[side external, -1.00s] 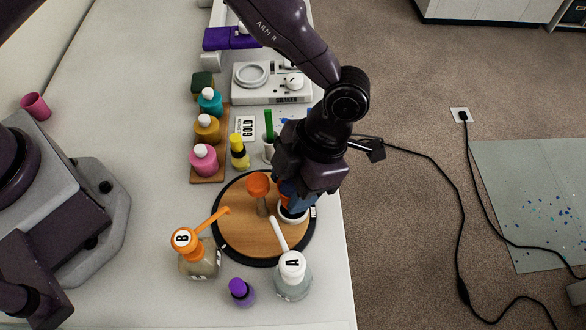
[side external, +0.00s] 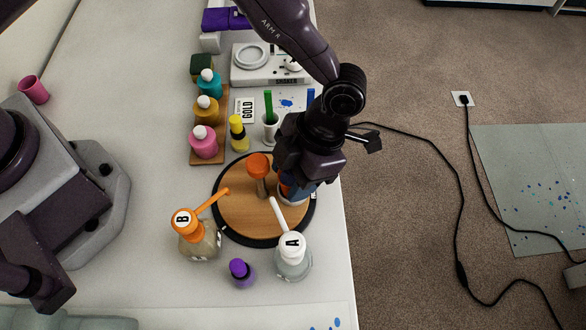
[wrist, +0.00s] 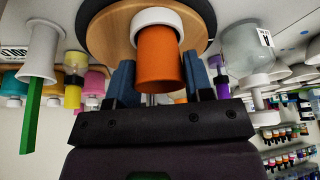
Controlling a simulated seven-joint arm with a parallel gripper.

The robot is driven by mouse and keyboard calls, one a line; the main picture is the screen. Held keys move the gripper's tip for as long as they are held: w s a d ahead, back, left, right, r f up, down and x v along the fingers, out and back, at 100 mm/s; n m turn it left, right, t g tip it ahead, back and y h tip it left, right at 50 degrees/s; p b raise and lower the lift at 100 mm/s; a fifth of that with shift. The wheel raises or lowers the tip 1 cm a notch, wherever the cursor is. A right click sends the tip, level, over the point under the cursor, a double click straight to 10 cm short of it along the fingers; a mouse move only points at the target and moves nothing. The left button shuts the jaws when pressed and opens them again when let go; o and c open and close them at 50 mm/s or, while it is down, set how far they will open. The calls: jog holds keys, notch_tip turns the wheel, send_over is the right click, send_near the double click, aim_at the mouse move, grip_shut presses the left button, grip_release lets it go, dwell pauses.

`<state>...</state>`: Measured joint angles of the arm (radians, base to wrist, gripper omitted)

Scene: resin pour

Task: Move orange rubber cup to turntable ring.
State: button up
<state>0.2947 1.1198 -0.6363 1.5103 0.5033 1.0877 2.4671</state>
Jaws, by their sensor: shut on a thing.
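The orange rubber cup (wrist: 160,62) is between the two blue fingers of my gripper (wrist: 160,78) in the wrist view, and the gripper is shut on it. The cup's far end meets the white turntable ring (wrist: 157,16); I cannot tell whether it is seated inside or only touching. In the side external view my gripper (side external: 297,187) is low over the right part of the round wooden turntable (side external: 237,215). It hides most of the cup and ring there. A sliver of the white ring (side external: 292,201) shows below the fingers.
An orange-topped wooden post (side external: 258,166) stands on the turntable just left of my gripper. Pump bottles A (side external: 292,261) and B (side external: 198,243) stand at the front edge, their spouts reaching over it. A purple bottle (side external: 242,272) stands between them. A white cup with a green stick (side external: 270,125) stands behind.

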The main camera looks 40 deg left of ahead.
jog(key=shift+f, duration=0.35)
jog(key=o, duration=1)
jog(key=shift+o, duration=0.2)
jog(key=v, duration=1.3)
